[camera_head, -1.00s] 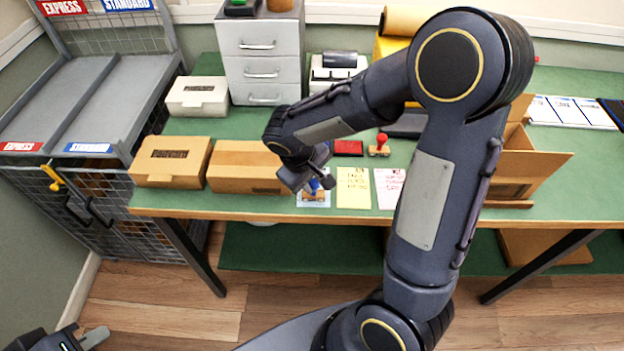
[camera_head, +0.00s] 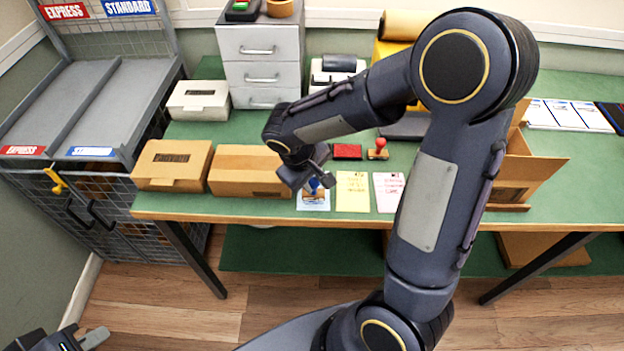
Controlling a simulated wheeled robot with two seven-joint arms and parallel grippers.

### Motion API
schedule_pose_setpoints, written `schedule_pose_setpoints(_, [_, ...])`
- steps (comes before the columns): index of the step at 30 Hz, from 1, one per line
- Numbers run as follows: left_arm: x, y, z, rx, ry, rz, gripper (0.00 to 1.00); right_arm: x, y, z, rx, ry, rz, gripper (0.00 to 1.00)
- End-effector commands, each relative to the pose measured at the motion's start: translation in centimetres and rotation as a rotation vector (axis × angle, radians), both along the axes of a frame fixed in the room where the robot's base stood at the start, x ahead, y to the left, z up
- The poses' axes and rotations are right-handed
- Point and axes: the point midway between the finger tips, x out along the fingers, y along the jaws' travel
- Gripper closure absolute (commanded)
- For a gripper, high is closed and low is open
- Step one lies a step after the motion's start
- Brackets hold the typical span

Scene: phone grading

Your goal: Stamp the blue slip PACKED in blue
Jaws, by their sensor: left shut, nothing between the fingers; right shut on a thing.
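The blue slip (camera_head: 313,204) lies near the front edge of the table, left of a yellow slip (camera_head: 353,191) and a pink slip (camera_head: 388,192). My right gripper (camera_head: 313,183) is shut on a stamp with a blue knob (camera_head: 314,186). The stamp is over the blue slip; I cannot tell whether it touches it. Part of the slip is hidden by the stamp and the gripper. My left gripper (camera_head: 95,338) is shut and empty at the bottom left, well away from the table.
A red ink pad (camera_head: 347,151) and a red-knobbed stamp (camera_head: 378,149) stand behind the slips. Cardboard boxes (camera_head: 250,171) are to the left. An open carton (camera_head: 535,165) stands to the right, partly behind my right arm. A drawer unit (camera_head: 262,50) is at the back.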

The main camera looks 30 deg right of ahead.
Motion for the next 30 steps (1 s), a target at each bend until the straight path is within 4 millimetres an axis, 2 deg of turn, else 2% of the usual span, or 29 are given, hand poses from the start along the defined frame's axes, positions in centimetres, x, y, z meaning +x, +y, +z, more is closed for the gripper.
schedule_pose_setpoints(1, [0.0,0.0,0.7,0.000,0.000,0.000,1.00,0.0,0.0,0.8,0.001,-0.002,0.001,0.90])
schedule_pose_setpoints(16, [0.0,0.0,3.5,0.000,0.000,0.000,1.00,0.1,0.0,4.8,0.001,-0.002,0.000,0.90])
schedule_pose_setpoints(30, [0.0,0.0,3.5,0.000,0.000,0.000,1.00,0.1,0.0,4.9,0.000,-0.001,0.000,0.90])
